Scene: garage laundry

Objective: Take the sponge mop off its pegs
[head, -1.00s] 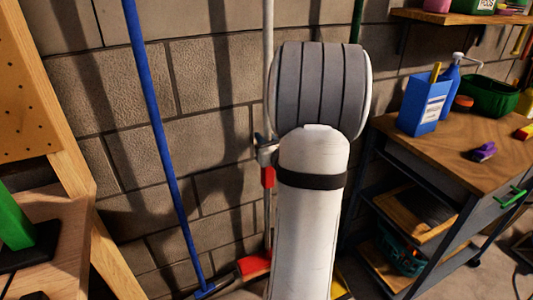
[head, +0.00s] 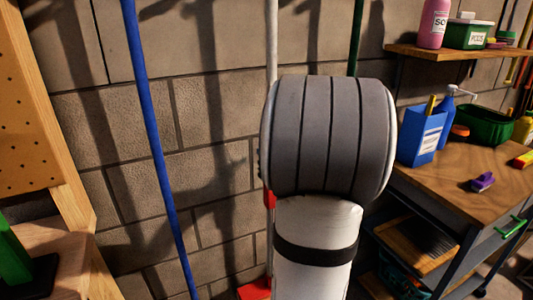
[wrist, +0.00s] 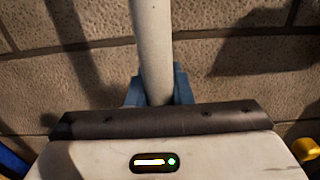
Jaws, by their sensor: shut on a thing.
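The sponge mop has a white upright handle (head: 271,40), a red sleeve (head: 269,199) lower down and a red head (head: 255,289) at the picture's bottom edge. In the wrist view the white handle (wrist: 152,45) runs down between the blue fingers of my gripper (wrist: 160,90). My gripper is shut on this handle. In the head view my arm hides the gripper and the middle of the handle. I cannot make out the pegs in either view.
A blue pole (head: 150,130) stands to the left and a green pole (head: 356,38) to the right, both near the block wall. A wooden-topped cart (head: 440,185) with bottles and boxes stands at the right, under a wall shelf (head: 450,52). A wooden pegboard frame (head: 70,215) is at the left.

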